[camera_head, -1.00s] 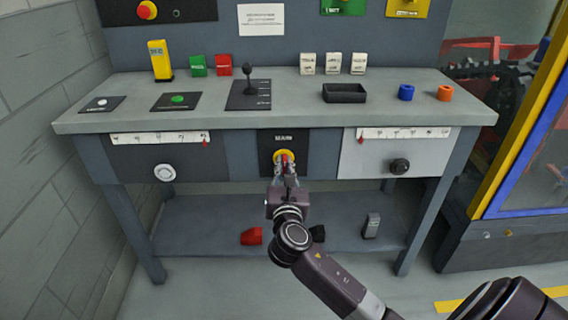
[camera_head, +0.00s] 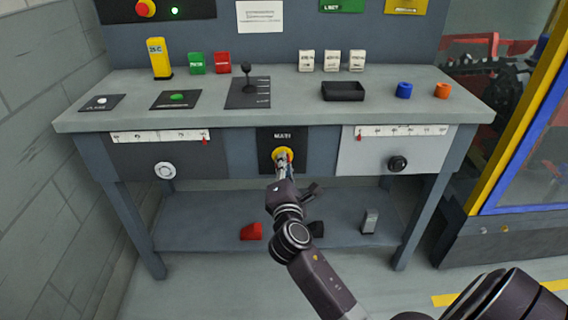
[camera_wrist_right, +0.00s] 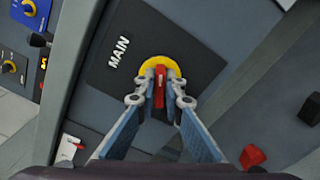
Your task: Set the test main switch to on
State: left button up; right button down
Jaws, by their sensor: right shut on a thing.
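The main switch is a yellow round disc (camera_wrist_right: 158,66) with a red handle (camera_wrist_right: 160,86), on a black plate (camera_head: 270,143) marked MAIN in the front of the bench. In the head view the gripper partly covers it. My right gripper (camera_wrist_right: 160,98) is shut on the red handle, with one finger on each side of it. In the head view the right gripper (camera_head: 284,166) reaches the switch from below and is rolled to one side. In the right wrist view the plate and its lettering look strongly turned relative to the fingers. My left gripper is not in view.
A white knob (camera_head: 165,171) and a black knob (camera_head: 398,164) flank the switch. The bench top (camera_head: 300,95) holds a lever (camera_head: 247,80), a black tray (camera_head: 343,91) and small blocks. A green lamp (camera_head: 174,10) glows on the upper panel. A red block (camera_head: 251,231) lies on the lower shelf.

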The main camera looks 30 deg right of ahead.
jog(key=shift+f+m, duration=0.1)
jog(key=shift+m, duration=0.4)
jog(key=shift+m+b, duration=0.5)
jog(key=shift+m, duration=1.8)
jog(key=c, duration=2)
grip_release()
jog(key=shift+c, duration=0.2)
jog(key=v, duration=0.7)
jog(key=shift+s+a, duration=0.15)
jog(key=shift+s, duration=0.1)
jog(key=shift+f, duration=0.1)
